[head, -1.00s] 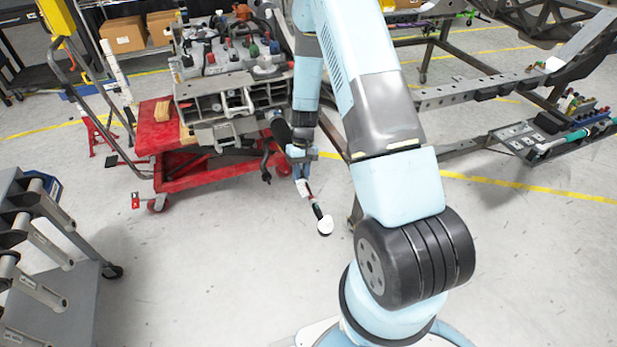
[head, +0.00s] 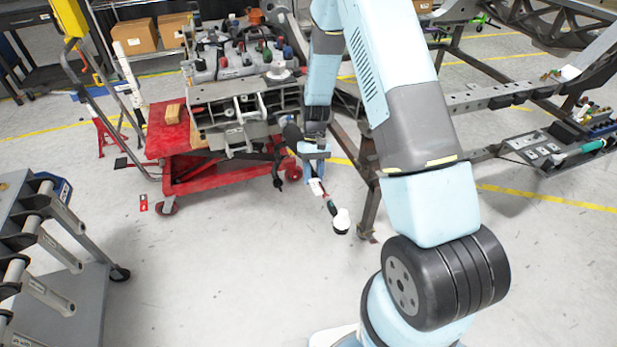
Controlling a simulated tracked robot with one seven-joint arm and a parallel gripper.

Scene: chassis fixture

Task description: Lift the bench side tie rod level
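My gripper (head: 318,187) hangs low in the head view, right of the red cart, pointing down. A slender piece (head: 330,206) with red, green and dark parts and a white rounded end is at its fingertips. The fingers are too small to show whether they are shut on it. The grey metal chassis assembly (head: 235,112) lies on the cart. A dark curved part (head: 278,168) hangs off its right side, left of my gripper and apart from it. I cannot tell for sure which part is the bench side tie rod. My arm hides part of the assembly's right side.
The red cart (head: 200,178) stands on the floor left of my gripper. A brown stand leg (head: 369,205) is close on its right. A dark frame (head: 500,97) with a parts tray (head: 545,150) stands at right. A grey rack (head: 85,305) is at front left. The front floor is clear.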

